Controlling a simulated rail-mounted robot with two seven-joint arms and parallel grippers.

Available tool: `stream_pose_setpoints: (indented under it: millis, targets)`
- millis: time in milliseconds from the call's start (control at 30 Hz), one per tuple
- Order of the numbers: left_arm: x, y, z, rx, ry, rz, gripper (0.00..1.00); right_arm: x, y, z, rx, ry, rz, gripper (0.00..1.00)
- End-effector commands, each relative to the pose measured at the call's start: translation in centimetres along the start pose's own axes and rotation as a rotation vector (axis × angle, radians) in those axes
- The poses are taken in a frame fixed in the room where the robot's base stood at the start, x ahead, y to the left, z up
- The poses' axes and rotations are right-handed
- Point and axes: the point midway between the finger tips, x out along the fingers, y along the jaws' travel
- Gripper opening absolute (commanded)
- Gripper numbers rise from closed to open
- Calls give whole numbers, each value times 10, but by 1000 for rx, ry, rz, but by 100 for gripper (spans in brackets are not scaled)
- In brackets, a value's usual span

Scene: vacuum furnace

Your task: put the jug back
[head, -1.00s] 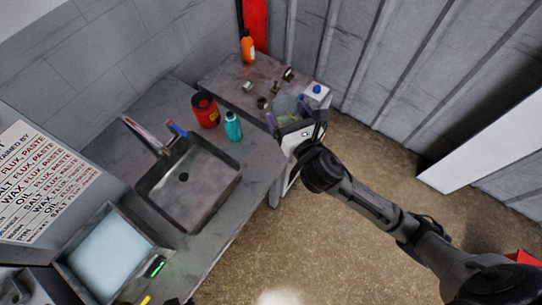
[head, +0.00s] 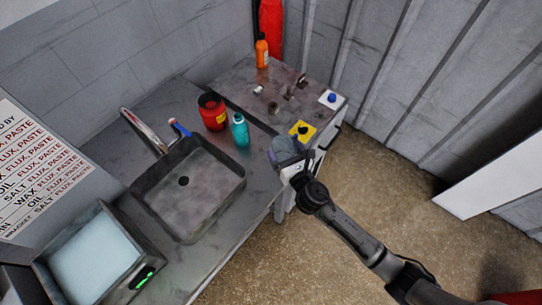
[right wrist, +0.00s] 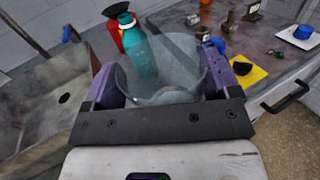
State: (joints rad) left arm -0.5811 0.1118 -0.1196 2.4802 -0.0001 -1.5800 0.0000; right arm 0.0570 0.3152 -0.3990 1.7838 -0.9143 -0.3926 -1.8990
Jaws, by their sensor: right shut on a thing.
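The jug (right wrist: 172,70) is a clear, see-through vessel. In the right wrist view it sits between the two purple fingers of my right gripper (right wrist: 165,85), which is shut on it. In the head view the jug (head: 284,146) shows as a small greyish shape at the end of my right arm, by the front edge of the counter, to the right of the teal bottle (head: 240,131). My right gripper (head: 291,160) partly hides it there. I cannot tell how high it is above the counter. My left gripper is not in view.
A sink (head: 190,190) is set in the counter left of the jug. A red jar (head: 212,112) stands behind the teal bottle. The back bench holds a yellow pad (head: 302,131), a white pad with a blue knob (head: 331,98), small metal parts and an orange bottle (head: 262,50).

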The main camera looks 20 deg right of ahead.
Motion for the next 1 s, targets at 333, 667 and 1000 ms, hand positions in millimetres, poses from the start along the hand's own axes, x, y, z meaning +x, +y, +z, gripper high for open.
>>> stream_pose_setpoints:
  millis: [333,667,1000]
  targets:
    - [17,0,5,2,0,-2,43,42,20,-30,1,-1,-1,54]
    - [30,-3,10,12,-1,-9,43,47,22,-54,3,2,-1,54]
    - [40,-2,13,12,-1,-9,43,47,21,-72,-1,0,0,54]
